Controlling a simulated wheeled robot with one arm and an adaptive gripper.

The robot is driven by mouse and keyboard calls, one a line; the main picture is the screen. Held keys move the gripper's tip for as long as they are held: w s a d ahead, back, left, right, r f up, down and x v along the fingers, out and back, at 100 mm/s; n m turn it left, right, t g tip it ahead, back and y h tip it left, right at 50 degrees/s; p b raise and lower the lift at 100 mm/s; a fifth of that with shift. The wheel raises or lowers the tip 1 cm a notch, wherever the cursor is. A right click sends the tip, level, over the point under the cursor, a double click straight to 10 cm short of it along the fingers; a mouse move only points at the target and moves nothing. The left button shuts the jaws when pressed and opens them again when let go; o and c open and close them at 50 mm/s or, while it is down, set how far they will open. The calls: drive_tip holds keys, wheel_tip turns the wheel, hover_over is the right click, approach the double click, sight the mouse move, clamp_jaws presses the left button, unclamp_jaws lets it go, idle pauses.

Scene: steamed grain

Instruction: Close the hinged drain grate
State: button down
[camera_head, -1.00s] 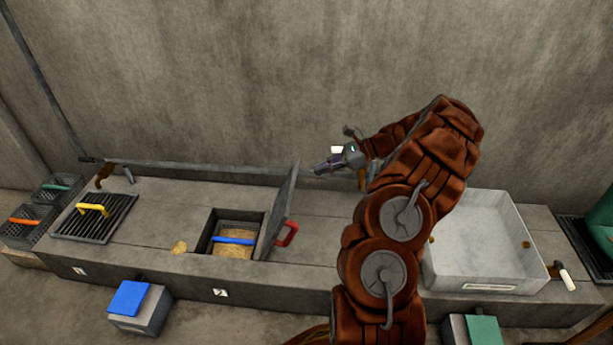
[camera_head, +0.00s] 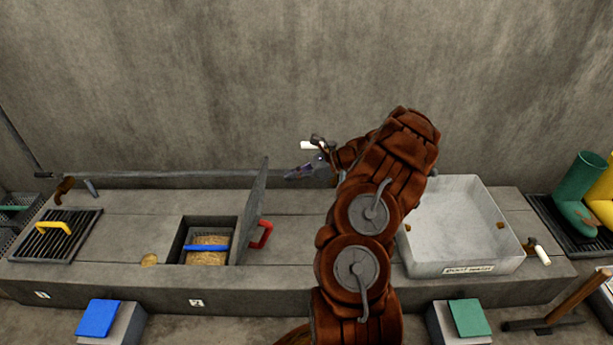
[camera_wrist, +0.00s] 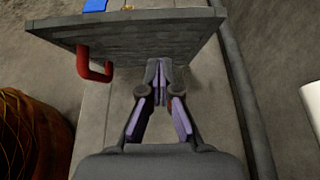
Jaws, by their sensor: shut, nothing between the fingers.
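A hinged grey panel (camera_head: 252,208) with a red handle (camera_head: 262,235) stands open, nearly upright, at the right edge of a square opening (camera_head: 178,245) in the concrete ledge. In the wrist view the panel (camera_wrist: 145,38) crosses the top, its red handle (camera_wrist: 92,66) at left. The opening holds grain under a blue bar (camera_head: 206,248). A barred grate (camera_head: 40,247) with a yellow handle lies flat at the far left. My gripper (camera_head: 291,175) is shut and empty, right of and behind the panel. In the wrist view my gripper (camera_wrist: 160,80) points toward the panel; contact cannot be told.
A white basin (camera_head: 466,255) stands on the ledge right of my arm. A pipe (camera_head: 150,175) runs along the wall behind the ledge. Blue (camera_head: 98,318) and green (camera_head: 469,318) pedals stand in front. Green boots (camera_head: 578,195) are at far right.

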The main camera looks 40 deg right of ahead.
drive_tip(key=w+a+b, duration=0.1)
drive_tip(key=w+a+r+b, duration=0.1)
drive_tip(key=w+a, duration=0.1)
drive_tip(key=shift+a, duration=0.25)
drive_tip(key=shift+r, duration=0.2)
